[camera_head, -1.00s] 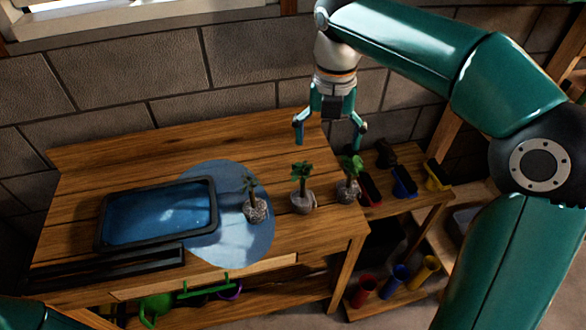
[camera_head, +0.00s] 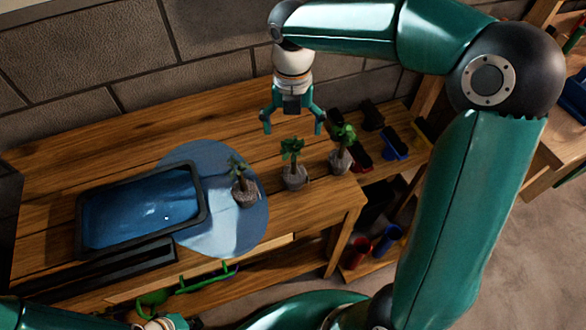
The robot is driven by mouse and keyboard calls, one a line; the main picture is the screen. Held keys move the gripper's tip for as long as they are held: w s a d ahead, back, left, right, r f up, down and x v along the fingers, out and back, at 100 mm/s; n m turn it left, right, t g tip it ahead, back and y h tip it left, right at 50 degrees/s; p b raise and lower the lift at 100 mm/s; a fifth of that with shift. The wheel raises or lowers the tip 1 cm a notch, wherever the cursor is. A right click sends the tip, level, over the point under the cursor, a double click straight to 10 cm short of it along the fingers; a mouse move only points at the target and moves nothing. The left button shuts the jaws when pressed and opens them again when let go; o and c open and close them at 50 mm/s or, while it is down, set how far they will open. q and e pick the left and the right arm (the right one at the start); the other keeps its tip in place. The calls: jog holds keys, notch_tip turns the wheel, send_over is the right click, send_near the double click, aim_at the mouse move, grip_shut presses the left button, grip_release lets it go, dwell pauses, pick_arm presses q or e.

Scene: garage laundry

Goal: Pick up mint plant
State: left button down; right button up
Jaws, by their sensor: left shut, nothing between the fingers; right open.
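Three small potted green plants stand in a row on the wooden workbench: a left plant (camera_head: 245,193) on the round blue mat, a middle plant (camera_head: 293,176) on bare wood, and a right plant (camera_head: 342,160) near the bench's right end. I cannot tell which one is the mint. My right gripper (camera_head: 293,128) is open and empty, pointing down just behind and above the middle plant, with no plant between its fingers. My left gripper (camera_head: 165,323) shows only partly at the bottom edge, shut and empty, low in front of the bench.
A black-rimmed blue tray (camera_head: 200,190) lies partly over the round blue mat (camera_head: 225,235). A brick wall stands behind the bench. Bare wood lies at the bench's back left.

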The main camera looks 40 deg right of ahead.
aim_at(294, 140)
jog(key=shift+s+a+f, duration=0.1)
jog(key=shift+s+f, duration=0.1)
jog(key=shift+f, duration=1.45)
jog(key=shift+s+f, duration=0.2)
jog(key=shift+f, duration=1.4)
grip_shut()
jog(key=shift+r, duration=0.1)
